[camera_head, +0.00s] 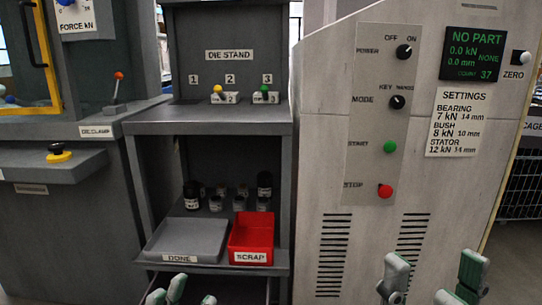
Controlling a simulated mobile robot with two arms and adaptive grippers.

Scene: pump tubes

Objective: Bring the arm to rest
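My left gripper (180,292) shows at the bottom edge, in front of the shelf stand, with only its grey-green fingertips in view. The tips stand apart with nothing seen between them; the rest is cut off. My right gripper (433,280) is at the bottom right, in front of the grey press cabinet (330,150). Its fingers point up, spread apart, and hold nothing. Neither arm's links show.
A die stand (210,128) holds dies with yellow and green knobs. Below are several dark bottles, a grey DONE tray (188,240) and a red SCRAP bin (252,232). The cabinet carries knobs, a red stop button (385,191) and a display (473,53). A lever (117,88) stands left.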

